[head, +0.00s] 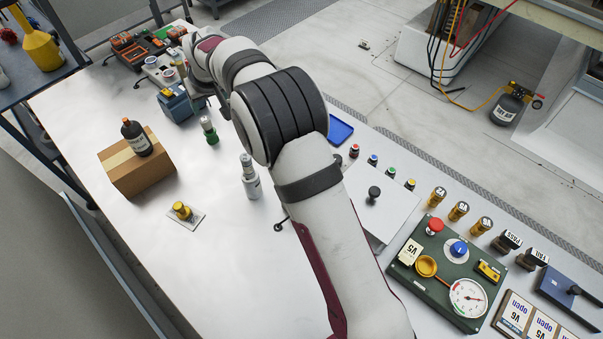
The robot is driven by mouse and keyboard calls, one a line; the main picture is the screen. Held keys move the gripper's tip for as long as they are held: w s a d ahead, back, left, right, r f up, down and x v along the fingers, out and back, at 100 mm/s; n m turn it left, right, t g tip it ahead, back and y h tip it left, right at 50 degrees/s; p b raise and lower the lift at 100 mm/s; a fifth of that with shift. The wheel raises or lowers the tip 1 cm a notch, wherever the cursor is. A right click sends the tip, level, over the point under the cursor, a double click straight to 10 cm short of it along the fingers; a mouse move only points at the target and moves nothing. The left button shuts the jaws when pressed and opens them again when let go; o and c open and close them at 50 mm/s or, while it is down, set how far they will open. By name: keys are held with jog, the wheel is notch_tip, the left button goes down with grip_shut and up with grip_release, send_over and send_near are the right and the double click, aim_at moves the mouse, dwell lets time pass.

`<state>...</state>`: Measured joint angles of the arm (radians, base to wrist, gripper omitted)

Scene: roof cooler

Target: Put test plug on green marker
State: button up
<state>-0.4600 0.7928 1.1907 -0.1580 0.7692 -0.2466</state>
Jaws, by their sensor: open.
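I cannot tell for sure which thing is the test plug. A yellow knobbed fitting (182,211) stands on a small pale plate on the bench, left of my arm. A small green-topped piece (391,172) stands in a row with red, blue and yellow ones, right of my arm; I cannot tell if it is the green marker. A grey bottle-like piece with a green base (209,133) stands near the blue box. My gripper (203,92) is open at the far end of my arm, near the blue box, small and partly hidden by my wrist.
A cardboard box (143,174) bears a dark bottle. A grey-white cylinder (250,178) stands beside my arm. The blue box (181,104) is by my gripper. A green control panel (447,273) and brass cylinders (459,211) are at right. The bench's left front is clear.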

jog(key=s+d+r+m+g+h, duration=0.1)
jog(key=s+d+r+m, duration=0.1)
jog(key=s+d+r, duration=0.3)
jog(key=s+d+r+m, duration=0.2)
jog(key=s+d, duration=0.2)
jog(key=d, duration=0.3)
jog(key=s+d+r+m+g, duration=0.1)
jog(key=s+d+m, duration=0.1)
jog(key=s+d, duration=0.5)
jog(key=s+d+r+m+g, duration=0.1)
jog(key=s+d+m, duration=0.15)
jog(key=s, duration=0.85)
jog(key=s+d+f+m+g, duration=0.1)
jog(key=s+f, duration=0.1)
jog(key=s, duration=0.5)
jog(key=s+d+f+m+g, duration=0.1)
jog(key=s, duration=0.6)
jog(key=shift+s+d+f+m, duration=0.3)
jog(key=shift+d+f+m, duration=0.05)
jog(key=shift+f, duration=0.05)
